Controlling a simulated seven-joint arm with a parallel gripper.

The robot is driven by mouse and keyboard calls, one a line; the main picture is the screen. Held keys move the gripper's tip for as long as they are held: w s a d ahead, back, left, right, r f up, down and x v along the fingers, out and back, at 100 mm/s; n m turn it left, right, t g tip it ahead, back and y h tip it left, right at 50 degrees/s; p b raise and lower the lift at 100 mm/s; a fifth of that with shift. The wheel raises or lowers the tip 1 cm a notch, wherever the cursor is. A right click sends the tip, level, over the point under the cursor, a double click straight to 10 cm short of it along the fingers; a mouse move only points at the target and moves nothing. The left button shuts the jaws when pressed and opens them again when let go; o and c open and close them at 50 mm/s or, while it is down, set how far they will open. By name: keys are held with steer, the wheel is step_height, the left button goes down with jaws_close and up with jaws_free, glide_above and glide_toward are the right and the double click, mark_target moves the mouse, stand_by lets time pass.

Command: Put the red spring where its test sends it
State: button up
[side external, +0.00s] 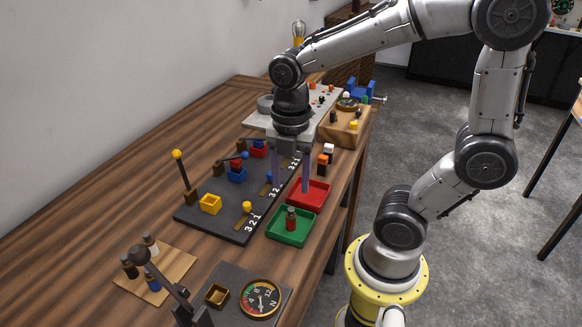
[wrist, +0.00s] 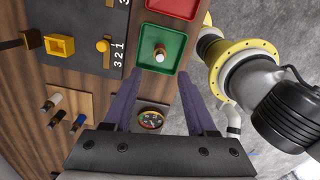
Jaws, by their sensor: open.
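In the wrist view the red spring (wrist: 160,54) shows a pale top and stands near the middle of the green tray (wrist: 145,66). My gripper (side external: 289,186) is open and empty above the trays, fingers pointing down. In the wrist view its fingertips (wrist: 159,73) are apart, with the spring ahead between them. The red tray (side external: 323,187) lies beside the green one. A round dial (side external: 260,299) with coloured zones sits on a dark plate with a small brass cup (side external: 217,296).
A wooden board (side external: 178,265) holds several small capped cylinders, near a dark lever (side external: 163,273). A dark plate (side external: 213,228) numbered 3 2 1 carries a yellow cup (side external: 210,204) and red and blue blocks. More fixtures stand behind my gripper. The left of the table is clear.

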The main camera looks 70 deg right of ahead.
steer(key=s+r+m+t, duration=0.2)
steer(key=r+m, duration=0.1)
steer(key=m, duration=0.7)
steer(key=s+r+m+t, duration=0.3)
steer(key=m, duration=0.6)
steer(key=shift+s+a+m+t, duration=0.3)
steer(key=shift+a+m, duration=0.1)
steer(key=shift+a, duration=0.05)
stand_by(0.3)
